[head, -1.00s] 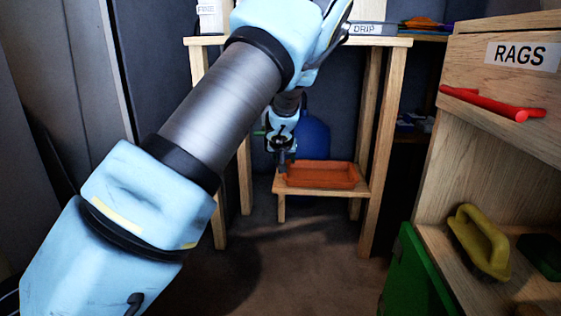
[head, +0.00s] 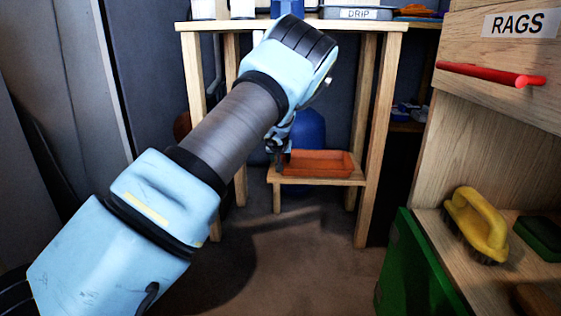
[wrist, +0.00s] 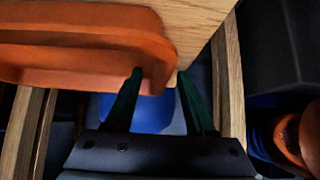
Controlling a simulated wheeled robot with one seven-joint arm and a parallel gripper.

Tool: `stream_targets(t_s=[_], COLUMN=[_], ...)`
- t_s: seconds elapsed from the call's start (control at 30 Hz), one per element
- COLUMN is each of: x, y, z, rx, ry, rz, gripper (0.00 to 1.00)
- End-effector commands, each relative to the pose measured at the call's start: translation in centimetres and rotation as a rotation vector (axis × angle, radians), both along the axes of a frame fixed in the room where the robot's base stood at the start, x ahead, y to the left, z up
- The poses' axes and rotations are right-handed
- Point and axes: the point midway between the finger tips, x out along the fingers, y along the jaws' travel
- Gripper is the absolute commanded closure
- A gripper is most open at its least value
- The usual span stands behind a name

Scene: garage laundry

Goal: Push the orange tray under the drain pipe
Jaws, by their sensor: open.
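The orange tray (head: 318,163) is rectangular and shallow, and sits on a low wooden shelf (head: 316,181) under a wooden table. My gripper (head: 280,166) is down at the tray's left end in the head view, small and partly hidden by my arm.
A blue container (head: 310,128) stands behind the shelf. Table legs (head: 366,135) flank it. A round orange thing (wrist: 296,140) lies beyond a leg in the wrist view. A green bin (head: 405,265) and the RAGS cabinet (head: 495,100) bound the right. Floor in front is clear.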

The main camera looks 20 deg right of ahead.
Motion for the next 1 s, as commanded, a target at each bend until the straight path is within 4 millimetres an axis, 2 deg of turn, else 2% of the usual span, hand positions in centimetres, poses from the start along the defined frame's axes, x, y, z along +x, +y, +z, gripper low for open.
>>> stream_targets(t_s=[0.33,0.83,1.0], x=[0.21,0.19,0.19], y=[-0.13,-0.12,-0.12], z=[-0.18,-0.18,-0.18], rx=[0.001,0.001,0.001], ry=[0.0,0.0,0.0], rz=[-0.001,-0.001,-0.001], gripper=[0.45,1.0,1.0])
